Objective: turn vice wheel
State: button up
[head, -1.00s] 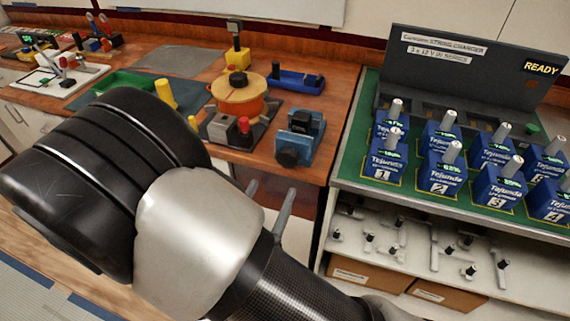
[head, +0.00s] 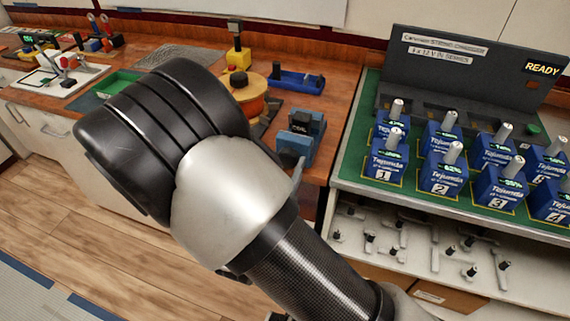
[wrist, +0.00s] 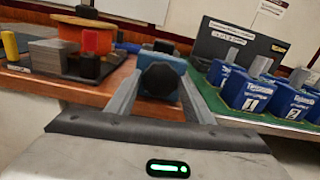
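The vice is a blue block (head: 303,128) near the front edge of the wooden bench in the head view, partly behind my arm. In the wrist view its blue body (wrist: 172,60) faces me, with the black lobed vice wheel (wrist: 160,81) on its front. My gripper (wrist: 158,92) is open, one grey finger on each side of the wheel in the picture. I cannot tell how deep the wheel lies between the fingers, and no contact shows.
Left of the vice are an orange spool (wrist: 92,38), a grey block (wrist: 52,52) and a yellow cylinder (wrist: 10,45). A blue tray (head: 297,82) lies behind. To the right, a green-topped stand (head: 350,165) carries several blue batteries (head: 385,165).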

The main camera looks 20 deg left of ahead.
jog(key=c, duration=0.6)
jog(key=shift+r+n+p, duration=0.2)
jog(key=shift+n+p, duration=0.3)
jog(key=shift+p, duration=0.25)
jog(key=shift+f+n, duration=0.2)
jog(key=shift+n, duration=0.2)
jog(key=o, duration=1)
jog(key=shift+o, duration=0.2)
jog(key=shift+s, duration=0.15)
jog(key=s+a, duration=0.1)
jog(key=s, duration=1.6)
jog(key=shift+a, duration=0.15)
